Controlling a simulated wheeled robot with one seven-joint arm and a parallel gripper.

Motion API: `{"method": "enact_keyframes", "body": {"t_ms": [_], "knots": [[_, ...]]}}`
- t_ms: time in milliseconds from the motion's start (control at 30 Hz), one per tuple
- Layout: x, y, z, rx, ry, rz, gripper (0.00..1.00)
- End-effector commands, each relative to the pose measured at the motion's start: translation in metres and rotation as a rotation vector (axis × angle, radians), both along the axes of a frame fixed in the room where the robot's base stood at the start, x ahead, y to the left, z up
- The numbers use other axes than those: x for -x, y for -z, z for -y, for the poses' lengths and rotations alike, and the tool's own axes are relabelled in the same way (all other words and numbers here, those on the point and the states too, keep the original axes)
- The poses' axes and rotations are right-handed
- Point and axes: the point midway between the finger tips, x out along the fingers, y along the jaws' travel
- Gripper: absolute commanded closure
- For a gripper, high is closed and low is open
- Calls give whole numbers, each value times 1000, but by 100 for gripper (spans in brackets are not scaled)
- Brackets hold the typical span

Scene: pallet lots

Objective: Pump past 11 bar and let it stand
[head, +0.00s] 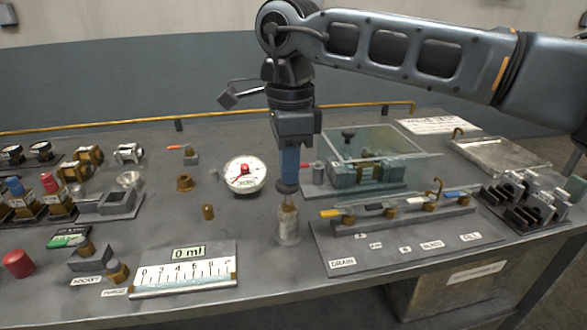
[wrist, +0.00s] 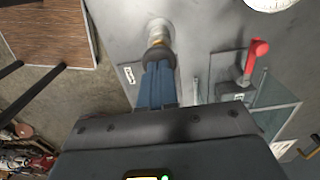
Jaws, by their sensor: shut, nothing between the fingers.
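The hand pump (head: 288,226) is a pale upright cylinder with a brass-coloured rod and a dark round knob (head: 287,188) on top. My gripper (head: 289,176) is shut and empty, its blue fingers pointing down with the tips at the knob. The wrist view shows the knob (wrist: 157,54) just beyond the fingertips (wrist: 158,68); I cannot tell whether they press on it. The white round gauge (head: 245,175) lies left of the pump; its scale is too small to read. A red-handled lever (head: 309,165) stands right of my fingers and shows in the wrist view (wrist: 257,52).
A glass-walled tank (head: 380,145) stands right of my gripper. In front of it is a valve manifold (head: 400,213) with coloured levers and labels. A ruled scale block (head: 185,275) lies front left, with small brass fittings (head: 208,212) nearby.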

Motion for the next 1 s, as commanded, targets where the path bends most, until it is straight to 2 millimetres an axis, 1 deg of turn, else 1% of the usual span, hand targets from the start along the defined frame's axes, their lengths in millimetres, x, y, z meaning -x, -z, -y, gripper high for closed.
{"method": "enact_keyframes", "body": {"t_ms": [33, 100, 333, 500, 700, 1000], "knots": [[1, -19, -3, 1, -1, 2, 100], [1, -29, -3, 1, 0, 5, 100], [1, -79, -3, 0, -1, 5, 100], [1, -103, -2, -1, -1, 4, 100], [1, -114, -2, -1, -2, 3, 100], [1, -115, -2, -2, -2, 3, 100]]}}
